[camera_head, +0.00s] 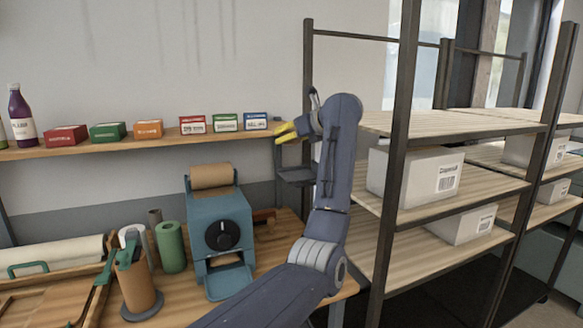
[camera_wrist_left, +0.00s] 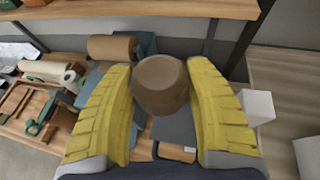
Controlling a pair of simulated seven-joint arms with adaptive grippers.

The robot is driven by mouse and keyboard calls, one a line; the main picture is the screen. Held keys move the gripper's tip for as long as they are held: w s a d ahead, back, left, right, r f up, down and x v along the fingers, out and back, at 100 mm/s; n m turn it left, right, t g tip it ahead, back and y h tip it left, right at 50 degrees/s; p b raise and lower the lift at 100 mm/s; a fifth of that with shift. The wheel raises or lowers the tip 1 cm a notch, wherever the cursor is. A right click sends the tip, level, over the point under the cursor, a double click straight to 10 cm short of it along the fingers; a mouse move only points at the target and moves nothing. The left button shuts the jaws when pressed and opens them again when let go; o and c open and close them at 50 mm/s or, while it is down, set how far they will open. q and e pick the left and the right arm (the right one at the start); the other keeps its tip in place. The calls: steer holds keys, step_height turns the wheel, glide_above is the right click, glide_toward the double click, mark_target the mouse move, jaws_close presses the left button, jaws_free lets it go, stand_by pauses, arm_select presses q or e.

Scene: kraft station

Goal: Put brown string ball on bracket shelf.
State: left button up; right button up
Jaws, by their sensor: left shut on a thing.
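The brown string ball (camera_wrist_left: 160,84) shows in the left wrist view as a rounded brown lump between two yellow ribbed fingers. My left gripper (camera_wrist_left: 158,70) is shut on it. In the head view my left gripper (camera_head: 287,132) is at the right end of the wooden bracket shelf (camera_head: 100,147), close to its front edge. The ball cannot be made out there. The shelf also shows across the top of the left wrist view (camera_wrist_left: 150,11), beyond the ball. My right gripper is in neither view.
Several small boxes (camera_head: 146,129) and a purple bottle (camera_head: 21,115) stand on the shelf. Below are a blue dispenser with a brown roll (camera_head: 218,230) and a green roll (camera_head: 171,247) on the bench. A dark-framed rack (camera_head: 395,170) with white bins stands close right of my arm.

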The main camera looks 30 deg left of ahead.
mark_target(291, 176)
arm_select(q)
steer(key=shift+f, duration=4.9)
steer(key=shift+f, duration=0.15)
steer(key=o, duration=1.2)
steer(key=shift+d+r, duration=0.1)
steer(key=shift+r, duration=0.1)
steer(key=v, duration=1.1)
steer(key=shift+s+d+r, duration=0.15)
steer(key=shift+s+d, duration=0.05)
steer(key=shift+d, duration=0.15)
